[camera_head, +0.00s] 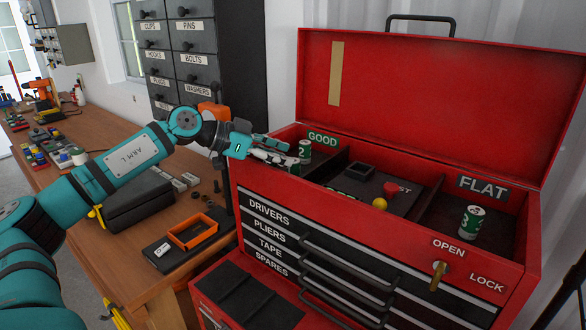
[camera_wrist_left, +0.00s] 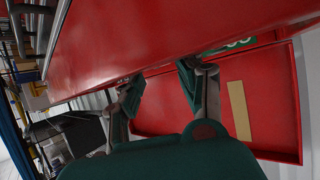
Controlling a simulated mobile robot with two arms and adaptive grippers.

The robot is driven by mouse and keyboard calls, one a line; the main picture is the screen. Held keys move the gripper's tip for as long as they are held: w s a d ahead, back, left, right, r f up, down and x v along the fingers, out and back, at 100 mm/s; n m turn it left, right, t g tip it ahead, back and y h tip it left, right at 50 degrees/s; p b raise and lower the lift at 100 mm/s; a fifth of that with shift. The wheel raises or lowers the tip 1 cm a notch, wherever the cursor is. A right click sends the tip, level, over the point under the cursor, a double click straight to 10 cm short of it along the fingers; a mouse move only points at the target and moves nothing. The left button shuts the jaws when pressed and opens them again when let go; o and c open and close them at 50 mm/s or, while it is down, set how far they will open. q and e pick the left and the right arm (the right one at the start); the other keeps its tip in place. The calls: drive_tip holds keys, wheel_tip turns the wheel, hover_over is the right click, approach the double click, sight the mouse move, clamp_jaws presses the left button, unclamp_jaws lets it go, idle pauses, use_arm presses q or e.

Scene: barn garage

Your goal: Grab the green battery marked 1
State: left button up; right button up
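A green-and-white battery (camera_head: 305,151) stands upright in the compartment marked GOOD; its digit looks like a 2. Another green-and-white battery (camera_head: 471,222) stands in the FLAT compartment; its digit is too small to be sure of. My left gripper (camera_head: 292,154) is at the GOOD compartment's left edge, beside the battery there. In the left wrist view its fingers (camera_wrist_left: 160,85) are apart with nothing between them. My right gripper is not in view.
The red toolbox (camera_head: 262,174) has its lid (camera_head: 420,110) raised behind the compartments. The workbench (camera_head: 95,180) carries an orange tray (camera_head: 193,231), dark cases and small parts. Drawers (camera_head: 192,60) stand behind.

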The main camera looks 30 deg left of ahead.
sight(293, 171)
use_arm(q)
drive_tip(key=p+x, duration=0.1)
drive_tip(key=x, duration=0.2)
drive_tip(key=shift+w+d+f, duration=0.2)
drive_tip(key=shift+f, duration=0.2)
drive_tip(key=shift+w+d+f, duration=0.1)
drive_tip(key=shift+f, duration=0.05)
drive_tip(key=c, duration=0.4)
clamp_jaws()
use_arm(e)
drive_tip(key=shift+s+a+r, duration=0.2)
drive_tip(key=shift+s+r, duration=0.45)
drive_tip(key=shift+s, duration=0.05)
